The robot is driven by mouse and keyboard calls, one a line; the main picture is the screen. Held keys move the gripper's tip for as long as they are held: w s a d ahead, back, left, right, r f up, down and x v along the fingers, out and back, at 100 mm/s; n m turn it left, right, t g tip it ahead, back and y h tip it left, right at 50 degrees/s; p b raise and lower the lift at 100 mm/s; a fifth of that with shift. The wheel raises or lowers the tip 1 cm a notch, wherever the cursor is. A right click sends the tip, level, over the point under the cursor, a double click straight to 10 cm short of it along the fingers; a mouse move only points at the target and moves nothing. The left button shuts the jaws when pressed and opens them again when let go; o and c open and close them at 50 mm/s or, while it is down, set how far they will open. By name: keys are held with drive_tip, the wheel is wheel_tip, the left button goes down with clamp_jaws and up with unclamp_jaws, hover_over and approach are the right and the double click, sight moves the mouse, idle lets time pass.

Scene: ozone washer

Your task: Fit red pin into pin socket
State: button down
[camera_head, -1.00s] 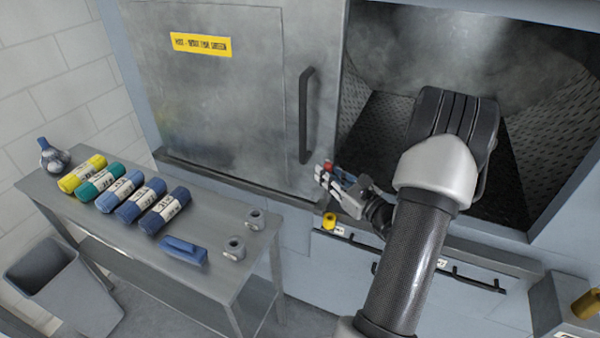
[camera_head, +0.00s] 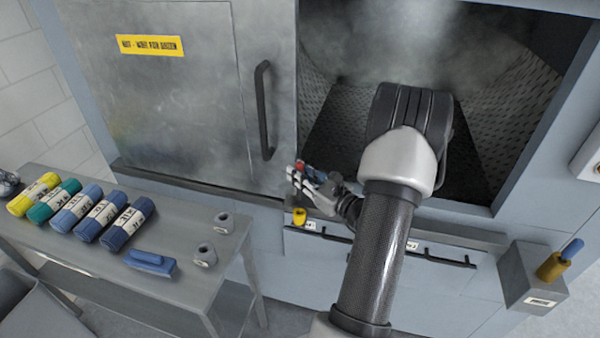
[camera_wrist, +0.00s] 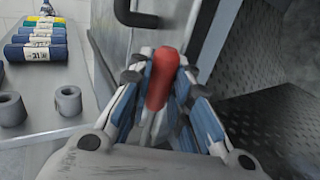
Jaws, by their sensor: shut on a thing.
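My gripper (camera_head: 300,178) is shut on the red pin (camera_wrist: 163,78), which stands up between the fingers in the wrist view. In the head view only a small red part of the pin (camera_head: 302,165) shows beside the fingers. The gripper is in front of the washer, right of and below the door handle. A yellow cylindrical piece (camera_head: 299,216) is just below the gripper, by the rail under the opening. A brass-coloured holder (camera_head: 551,267) with a blue pin (camera_head: 572,249) in it stands on a grey box at the right. I cannot tell which is the pin socket.
The washer door (camera_head: 180,90) stands left of the dark opening (camera_head: 330,110). A dark rail (camera_head: 435,254) runs below the opening.

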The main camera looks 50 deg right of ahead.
sight(300, 195)
drive_tip(key=shift+f+b, duration=1.3)
drive_tip(key=shift+f, duration=0.65)
drive_tip(key=shift+f, duration=0.2)
drive_tip(key=shift+f+b, duration=0.3)
drive_tip(key=shift+b, duration=0.2)
drive_tip(key=shift+f+b, duration=1.4)
drive_tip(key=shift+f, duration=0.35)
drive_tip(key=c, duration=1.4)
unclamp_jaws()
drive_tip(key=s, duration=0.4)
drive_tip(key=s+a, duration=0.1)
drive_tip(key=s, duration=0.3)
drive_tip(key=s+a, duration=0.1)
drive_tip(key=s, duration=0.3)
drive_tip(key=shift+w, duration=0.1)
